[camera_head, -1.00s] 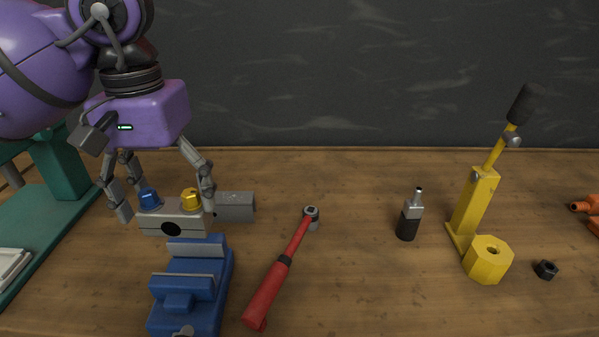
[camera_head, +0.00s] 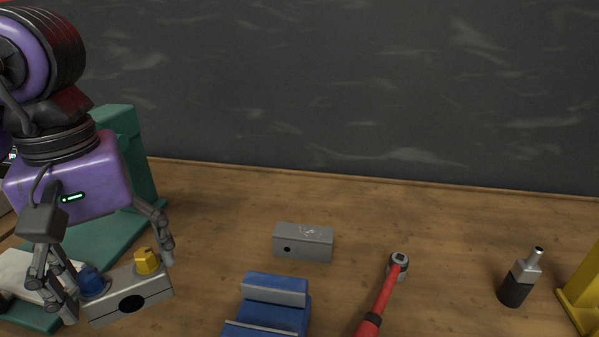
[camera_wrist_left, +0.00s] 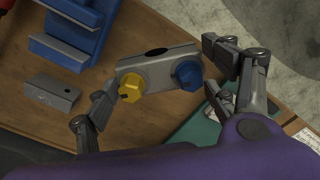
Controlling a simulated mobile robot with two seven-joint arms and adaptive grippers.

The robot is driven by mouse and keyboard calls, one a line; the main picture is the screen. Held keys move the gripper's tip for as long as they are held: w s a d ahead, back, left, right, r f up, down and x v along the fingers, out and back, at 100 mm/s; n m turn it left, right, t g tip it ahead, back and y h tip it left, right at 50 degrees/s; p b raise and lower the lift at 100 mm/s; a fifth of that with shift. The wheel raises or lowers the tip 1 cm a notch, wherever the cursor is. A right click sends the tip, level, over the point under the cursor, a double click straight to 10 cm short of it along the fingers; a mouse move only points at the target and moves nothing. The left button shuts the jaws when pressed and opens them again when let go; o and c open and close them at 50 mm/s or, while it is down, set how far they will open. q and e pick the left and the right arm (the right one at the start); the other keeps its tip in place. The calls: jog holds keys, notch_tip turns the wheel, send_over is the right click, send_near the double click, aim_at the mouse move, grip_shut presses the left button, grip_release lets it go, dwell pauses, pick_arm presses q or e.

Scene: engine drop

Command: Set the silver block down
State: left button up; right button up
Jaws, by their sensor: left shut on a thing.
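The silver block (camera_head: 155,291) has a blue knob and a yellow knob on top and a dark round hole in its front face. My left gripper (camera_head: 115,272) is shut on it, with fingers at its two ends. In the left wrist view the silver block (camera_wrist_left: 160,66) sits between the fingers of the left gripper (camera_wrist_left: 160,97). It is at the lower left of the head view, near the green stand's base. Its height above the bench is hard to tell. My right gripper is not in view.
A green stand (camera_head: 130,215) is at the left, with a pale object on its base. A plain grey block (camera_head: 305,243) lies behind a blue vise (camera_head: 275,290). A red-handled ratchet (camera_head: 378,305) and a black-and-silver bottle-like part (camera_head: 519,279) are to the right.

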pick_arm(q)
jog(key=shift+d, duration=0.25)
jog(key=shift+w+a+f, duration=0.1)
jog(key=shift+w+a, duration=0.1)
jog(key=shift+w, duration=0.05)
jog(key=w+a+f, duration=0.2)
jog(key=w+f, duration=0.1)
jog(key=f, duration=0.1)
jog(key=w+a+f, duration=0.2)
jog(key=w+f, duration=0.2)
jog(key=w+a+f, duration=0.3)
jog(key=w+f, duration=0.1)
jog(key=shift+w+f, duration=0.2)
jog(key=shift+f, duration=0.15)
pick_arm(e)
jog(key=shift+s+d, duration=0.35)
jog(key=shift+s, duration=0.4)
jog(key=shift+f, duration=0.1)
